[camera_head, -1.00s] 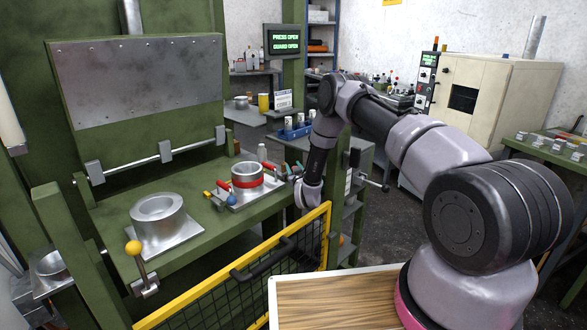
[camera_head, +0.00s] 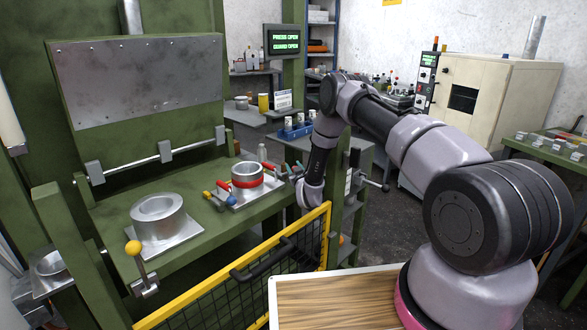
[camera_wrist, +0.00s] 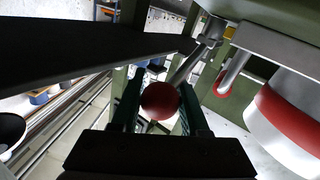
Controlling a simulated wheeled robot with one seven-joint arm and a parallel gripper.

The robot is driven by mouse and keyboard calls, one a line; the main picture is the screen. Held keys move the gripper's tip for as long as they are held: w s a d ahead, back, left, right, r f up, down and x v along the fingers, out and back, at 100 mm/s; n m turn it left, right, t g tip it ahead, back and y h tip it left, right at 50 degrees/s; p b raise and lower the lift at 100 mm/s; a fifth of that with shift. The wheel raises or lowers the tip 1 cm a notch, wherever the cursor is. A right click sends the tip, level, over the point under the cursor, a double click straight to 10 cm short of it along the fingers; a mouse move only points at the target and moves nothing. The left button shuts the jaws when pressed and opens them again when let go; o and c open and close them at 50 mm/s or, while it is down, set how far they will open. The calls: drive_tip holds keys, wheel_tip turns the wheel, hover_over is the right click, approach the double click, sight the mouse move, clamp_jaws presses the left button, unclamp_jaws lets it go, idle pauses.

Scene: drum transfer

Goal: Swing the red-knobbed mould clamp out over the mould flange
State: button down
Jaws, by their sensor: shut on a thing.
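The red ball knob (camera_wrist: 160,101) sits between my gripper's two dark fingers (camera_wrist: 158,108) in the wrist view; the gripper is shut on it. A metal rod (camera_wrist: 185,68) runs from behind the knob up and right to a bracket by the mould base. The mould (camera_head: 247,175), a silver ring with a red band, stands on a plate on the green press table. Its red-banded side (camera_wrist: 283,125) shows at the right of the wrist view, apart from my fingers. In the head view my gripper is at the mould's right, where my wrist largely hides the knob.
A second silver ring (camera_head: 157,215) sits on the table's left. The yellow-topped mesh guard (camera_head: 240,263) stands between my base and the press. A blue rack (camera_head: 295,131) lies behind.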

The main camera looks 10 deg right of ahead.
drive_tip(key=shift+w+d+n+g+y, duration=0.1)
drive_tip(key=shift+w+n+g+y, duration=0.25)
drive_tip(key=shift+n+y, duration=0.55)
drive_tip(key=shift+w+d+n+g+y, duration=0.15)
drive_tip(key=shift+w+n+g+y, duration=0.25)
drive_tip(key=shift+y, duration=0.75)
drive_tip(key=shift+w+d+n+g+y, duration=0.1)
drive_tip(key=shift+w+n+g+y, duration=0.15)
drive_tip(key=shift+n+y, duration=0.7)
drive_tip(key=shift+c, duration=2.2)
unclamp_jaws()
drive_tip(key=shift+d, duration=0.1)
drive_tip(key=v, duration=1)
drive_tip(key=shift+s+d, duration=0.15)
drive_tip(key=shift+s, duration=0.2)
